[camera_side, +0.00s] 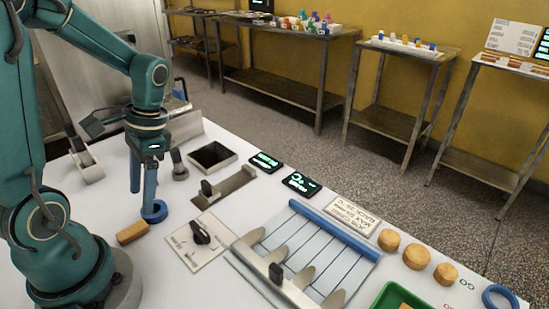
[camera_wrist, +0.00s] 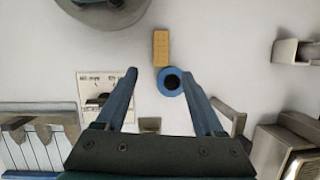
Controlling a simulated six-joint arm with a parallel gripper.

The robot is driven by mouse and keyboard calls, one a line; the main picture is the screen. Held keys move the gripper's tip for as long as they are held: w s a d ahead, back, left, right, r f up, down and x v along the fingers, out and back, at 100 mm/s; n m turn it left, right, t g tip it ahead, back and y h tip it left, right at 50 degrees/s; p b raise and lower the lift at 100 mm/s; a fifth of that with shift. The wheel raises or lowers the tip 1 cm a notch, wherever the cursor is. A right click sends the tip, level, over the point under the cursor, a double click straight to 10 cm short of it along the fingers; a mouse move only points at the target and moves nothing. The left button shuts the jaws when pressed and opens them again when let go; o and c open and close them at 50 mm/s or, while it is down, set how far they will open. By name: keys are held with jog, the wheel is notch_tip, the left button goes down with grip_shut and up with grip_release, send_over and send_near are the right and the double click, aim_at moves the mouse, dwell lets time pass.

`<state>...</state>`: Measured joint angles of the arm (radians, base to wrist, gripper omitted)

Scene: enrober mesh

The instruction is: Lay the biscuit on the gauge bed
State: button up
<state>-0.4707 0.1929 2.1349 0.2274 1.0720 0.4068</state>
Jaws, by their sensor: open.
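A tan rectangular biscuit (camera_side: 132,232) lies flat on the white table near my base; it also shows in the wrist view (camera_wrist: 161,48). A blue ring (camera_side: 155,212) lies beside it; in the wrist view the ring (camera_wrist: 171,82) appears between my fingertips. My gripper (camera_side: 146,205) points down over the ring and is open; its two blue fingers are spread in the wrist view (camera_wrist: 161,77), with nothing clearly held. A slatted bed (camera_side: 305,252) with a blue bar and pointed metal fingers stands to the right; I cannot tell whether it is the gauge bed.
A plate with a black knob (camera_side: 200,243) sits between biscuit and slatted bed. Several round biscuits (camera_side: 416,257), a second blue ring (camera_side: 500,297) and a green tray (camera_side: 398,297) are at right. An open square box (camera_side: 212,158) and two dark displays (camera_side: 300,183) stand behind.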

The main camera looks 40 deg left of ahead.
aim_at(133, 228)
jog(key=shift+s+a+f+n+g+h, duration=0.25)
jog(key=shift+s+f, duration=0.15)
jog(key=shift+f, duration=0.1)
jog(key=shift+s+a+f+n+g+h, duration=0.15)
jog(key=shift+s+f+g, duration=0.1)
jog(key=shift+s+f, duration=0.2)
jog(key=shift+x, duration=2.35)
jog(key=shift+w, duration=0.1)
jog(key=c, duration=1.1)
